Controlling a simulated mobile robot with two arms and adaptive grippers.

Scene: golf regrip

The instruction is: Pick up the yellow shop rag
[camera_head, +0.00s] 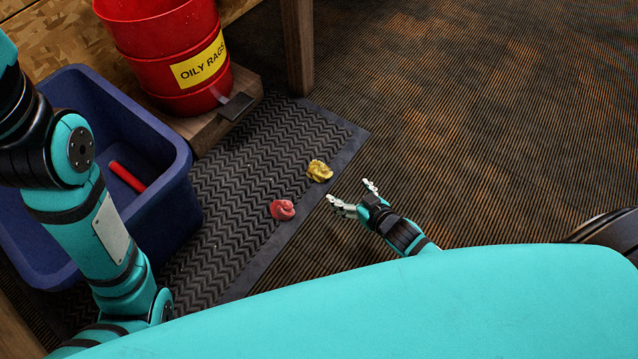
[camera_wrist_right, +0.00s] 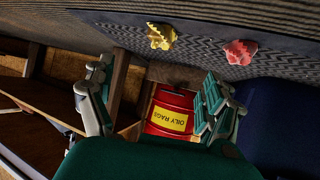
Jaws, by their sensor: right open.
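The yellow shop rag (camera_head: 319,171) lies crumpled on the dark ribbed mat (camera_head: 262,150), near its right edge. A red rag (camera_head: 282,209) lies on the mat a little nearer and to the left. My right gripper (camera_head: 350,192) is open and empty, just right of the yellow rag and apart from it. In the right wrist view, the yellow rag (camera_wrist_right: 161,36) is at the top middle and the red rag (camera_wrist_right: 240,51) is right of it. The open fingers (camera_wrist_right: 155,98) show with nothing between them. My left arm comes in at the left of the head view; its gripper is not visible.
A red bin labelled OILY RAGS (camera_head: 165,50) stands on a wooden block behind the mat, with a pedal (camera_head: 236,106). A blue tub (camera_head: 180,205) holding a red cylinder (camera_head: 127,177) is at left. A wooden leg (camera_head: 297,45) rises behind. The floor to the right is clear.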

